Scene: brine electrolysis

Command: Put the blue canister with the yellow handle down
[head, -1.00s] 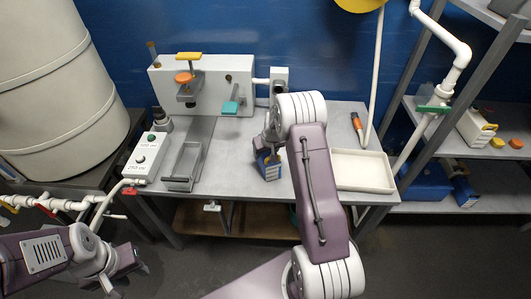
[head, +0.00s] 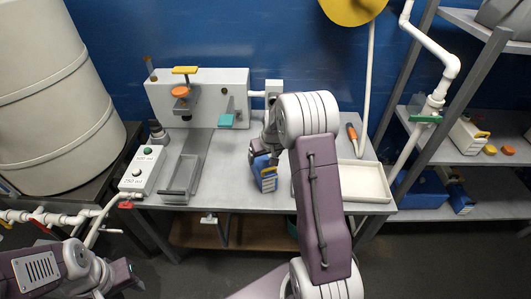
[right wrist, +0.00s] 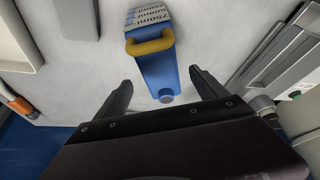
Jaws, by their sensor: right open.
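The blue canister with the yellow handle (head: 265,176) stands on the grey workbench, left of the white tray. In the right wrist view the canister (right wrist: 158,75) shows its yellow handle and a white label with volume marks. My right gripper (right wrist: 160,84) is open, its two dark fingers apart on either side of the canister's near end, with gaps visible. In the head view my right arm hides most of that gripper. My left gripper (head: 125,278) is at the lower left, away from the canister; its fingers are not clear.
The white tray (head: 362,181) lies right of the canister. A metal holder (head: 181,178) and a white button box (head: 143,168) are on the left. A white panel unit (head: 210,95) stands behind. Shelves (head: 480,155) with another blue canister (head: 460,198) stand at right.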

